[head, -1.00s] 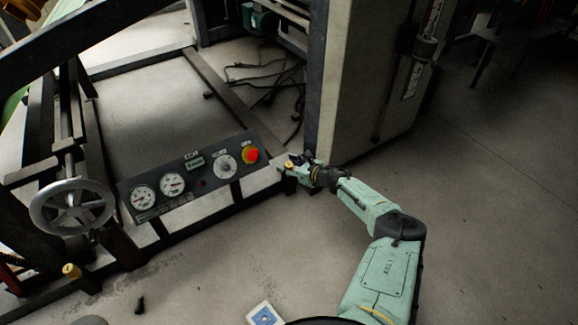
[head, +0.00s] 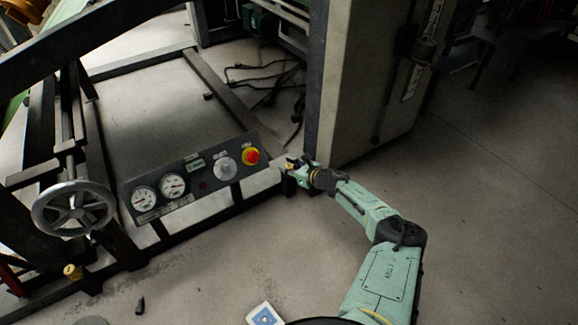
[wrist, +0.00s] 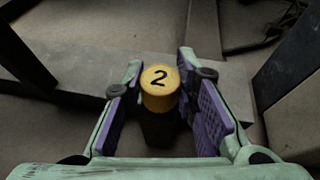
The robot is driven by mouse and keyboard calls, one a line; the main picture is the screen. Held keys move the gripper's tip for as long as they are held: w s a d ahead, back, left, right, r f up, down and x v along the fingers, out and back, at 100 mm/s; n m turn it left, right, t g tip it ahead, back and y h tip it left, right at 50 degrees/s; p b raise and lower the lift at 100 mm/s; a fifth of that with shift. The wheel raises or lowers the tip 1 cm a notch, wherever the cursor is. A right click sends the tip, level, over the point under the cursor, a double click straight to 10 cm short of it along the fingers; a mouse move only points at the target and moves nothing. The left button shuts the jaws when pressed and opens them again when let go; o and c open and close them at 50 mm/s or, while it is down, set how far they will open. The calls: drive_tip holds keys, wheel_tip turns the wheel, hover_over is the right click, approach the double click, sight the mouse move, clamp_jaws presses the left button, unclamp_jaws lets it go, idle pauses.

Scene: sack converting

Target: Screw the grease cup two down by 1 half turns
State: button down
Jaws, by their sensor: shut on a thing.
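Grease cup two is a yellow round cap marked with a black 2 (wrist: 160,88), standing on a dark stem between my fingers in the wrist view. My gripper (wrist: 160,75) is shut on it, with a purple-padded finger on its left and right sides. In the head view my gripper (head: 292,163) is at the right end of the machine's low front rail, just right of the control panel. The cup is small there and mostly covered by the fingers.
The control panel (head: 195,178) with two gauges, a knob and a red button is left of my gripper. A grey cabinet post (head: 345,90) rises close behind it. A handwheel (head: 73,208) and another yellow cap (head: 73,272) are at the left. The floor at right is clear.

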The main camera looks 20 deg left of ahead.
drive_tip(key=m+t+h+p, duration=0.2)
drive_tip(key=p, duration=0.1)
drive_tip(key=shift+s+a+r+m+t, duration=0.15)
drive_tip(key=shift+r+m+t, duration=0.1)
drive_tip(key=shift+m+t, duration=0.15)
drive_tip(key=m+t+h+p, duration=0.2)
drive_tip(key=m+h, duration=0.1)
drive_tip(key=shift+f+m, duration=0.2)
drive_tip(key=shift+m, duration=0.1)
drive_tip(key=m+t+h, duration=0.2)
drive_tip(key=m+h, duration=0.1)
drive_tip(key=h, duration=0.1)
drive_tip(key=shift+f+m, duration=0.15)
drive_tip(key=shift+m, duration=0.15)
drive_tip(key=shift+m+h+b, duration=0.65)
drive_tip(key=shift+m+h, duration=1.15)
drive_tip(key=shift+h, duration=0.4)
drive_tip(key=c, duration=1.2)
unclamp_jaws()
drive_tip(key=shift+c, duration=0.2)
drive_tip(key=shift+d, duration=0.2)
